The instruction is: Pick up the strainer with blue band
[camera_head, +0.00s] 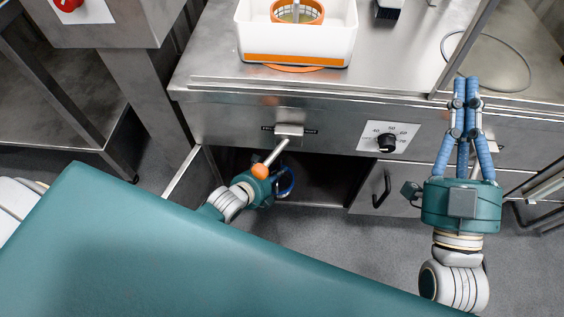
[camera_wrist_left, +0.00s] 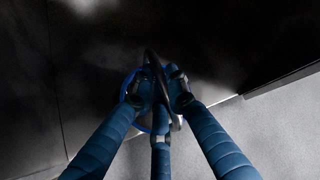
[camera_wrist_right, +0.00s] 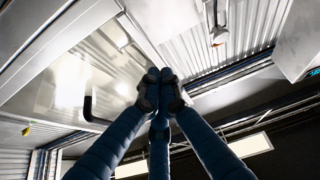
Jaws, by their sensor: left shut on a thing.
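The strainer with blue band (camera_head: 288,184) shows in the head view as a small blue ring at the open lower cabinet, partly hidden by my left gripper (camera_head: 278,183). In the left wrist view its blue rim (camera_wrist_left: 129,82) and a dark loop lie at the fingertips. My left gripper (camera_wrist_left: 157,88) is shut on it; the exact contact is dark and unclear. My right gripper (camera_head: 466,84) points up beside the counter front, its fingers together and empty. The right wrist view also shows the right gripper (camera_wrist_right: 160,82) shut.
A white bin (camera_head: 297,45) with an orange-banded strainer (camera_head: 297,12) stands on the steel counter (camera_head: 395,60). A control dial (camera_head: 387,142) and a door handle (camera_head: 380,188) are on the front. An open cabinet door (camera_head: 190,176) stands left of the dark opening.

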